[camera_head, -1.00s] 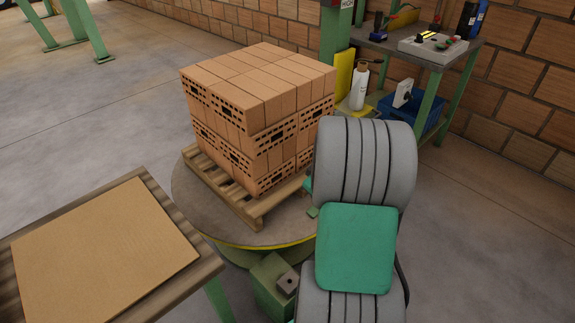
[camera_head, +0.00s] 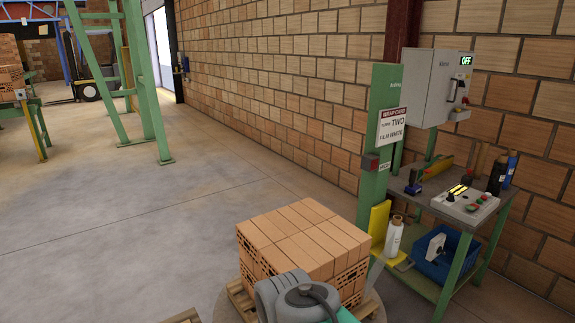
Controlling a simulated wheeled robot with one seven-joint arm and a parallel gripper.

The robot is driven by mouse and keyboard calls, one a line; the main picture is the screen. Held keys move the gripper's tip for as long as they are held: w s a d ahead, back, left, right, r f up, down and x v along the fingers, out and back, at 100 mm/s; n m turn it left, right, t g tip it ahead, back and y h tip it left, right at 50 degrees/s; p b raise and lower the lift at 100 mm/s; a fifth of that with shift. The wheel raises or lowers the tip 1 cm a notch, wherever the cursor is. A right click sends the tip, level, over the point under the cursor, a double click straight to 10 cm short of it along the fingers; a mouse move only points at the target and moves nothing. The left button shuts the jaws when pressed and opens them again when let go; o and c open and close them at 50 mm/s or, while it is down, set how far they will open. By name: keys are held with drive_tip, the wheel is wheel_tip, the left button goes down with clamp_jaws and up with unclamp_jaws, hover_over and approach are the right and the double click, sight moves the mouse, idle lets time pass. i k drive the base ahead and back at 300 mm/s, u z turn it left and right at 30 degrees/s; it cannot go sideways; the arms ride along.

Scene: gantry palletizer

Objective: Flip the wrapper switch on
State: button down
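A grey electrical box (camera_head: 438,88) hangs at the upper right in front of the brick wall. Its small display (camera_head: 466,60) reads OFF in green. A dark switch handle (camera_head: 461,87) with small buttons below it is on the box's right-hand face; its exact position is too small to tell. The lettering on the box's front is too small to read surely. My arm's grey and green links show at the bottom centre, in front of the brick stack. My gripper is not in view.
A bench (camera_head: 408,188) below the box carries a control panel (camera_head: 464,203), a drill and bottles; a blue bin (camera_head: 445,257) sits on its lower shelf. A green post (camera_head: 377,150) holds a wrap card. Bricks (camera_head: 305,238) stand on a pallet.

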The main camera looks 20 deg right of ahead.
sight(473, 207)
drive_tip(key=z, duration=0.55)
drive_tip(key=k, duration=1.25)
drive_tip(key=z, duration=1.35)
drive_tip(key=i, duration=0.95)
drive_tip(key=z, duration=0.65)
drive_tip(key=i, duration=2.95)
drive_tip(key=u, duration=0.4)
